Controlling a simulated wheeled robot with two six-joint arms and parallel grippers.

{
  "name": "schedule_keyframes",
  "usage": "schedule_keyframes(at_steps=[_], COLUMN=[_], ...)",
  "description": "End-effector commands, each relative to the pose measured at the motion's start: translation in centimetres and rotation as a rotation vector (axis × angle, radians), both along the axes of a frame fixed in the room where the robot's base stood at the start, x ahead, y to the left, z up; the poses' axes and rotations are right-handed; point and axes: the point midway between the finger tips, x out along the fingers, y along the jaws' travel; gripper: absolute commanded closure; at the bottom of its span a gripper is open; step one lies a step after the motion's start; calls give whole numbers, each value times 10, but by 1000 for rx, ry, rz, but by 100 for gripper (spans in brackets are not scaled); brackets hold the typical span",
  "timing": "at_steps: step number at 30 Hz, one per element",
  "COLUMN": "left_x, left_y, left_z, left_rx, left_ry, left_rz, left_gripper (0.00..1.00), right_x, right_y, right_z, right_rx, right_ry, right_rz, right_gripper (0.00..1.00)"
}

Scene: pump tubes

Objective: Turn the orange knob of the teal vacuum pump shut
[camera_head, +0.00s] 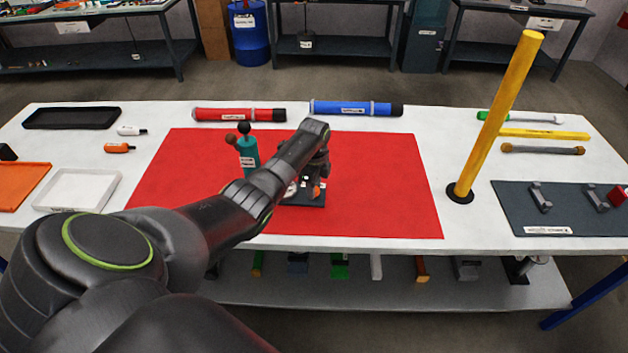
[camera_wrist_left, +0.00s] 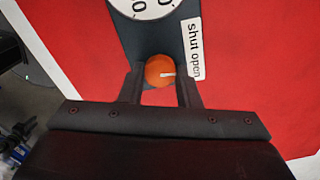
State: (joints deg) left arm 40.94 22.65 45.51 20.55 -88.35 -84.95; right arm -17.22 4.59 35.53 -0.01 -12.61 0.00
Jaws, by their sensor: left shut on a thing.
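The orange knob (camera_wrist_left: 160,71) sits on a dark plate (camera_wrist_left: 157,38) in the left wrist view. A white gauge dial (camera_wrist_left: 146,5) shows at the top edge. My left gripper (camera_wrist_left: 161,80) is shut on the knob, one finger on each side. In the head view, a teal cylinder (camera_head: 248,158) with ball ends stands left of my left gripper (camera_head: 316,188). My arm hides much of the pump's dark base (camera_head: 310,200). My right gripper is out of view.
A red mat (camera_head: 380,190) lies under the pump. A tall yellow post (camera_head: 495,120) stands to the right. Red (camera_head: 235,114) and blue (camera_head: 350,108) tubes lie behind the mat. Trays are at the left. The mat's right part is clear.

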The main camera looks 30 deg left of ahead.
Motion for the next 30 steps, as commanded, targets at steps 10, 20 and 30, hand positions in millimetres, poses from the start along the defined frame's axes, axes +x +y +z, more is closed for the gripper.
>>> schedule_keyframes(at_steps=[10,20,30], left_x=[1,1,1], left_y=[0,0,0], left_z=[4,2,2], left_rx=[1,2,1], left_ry=[-1,0,-1], left_rz=[328,627,838], left_gripper=[93,93,93], right_x=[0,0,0], right_y=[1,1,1], right_z=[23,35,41], right_rx=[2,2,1], right_ry=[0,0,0], right_rz=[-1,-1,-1], right_gripper=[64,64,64])
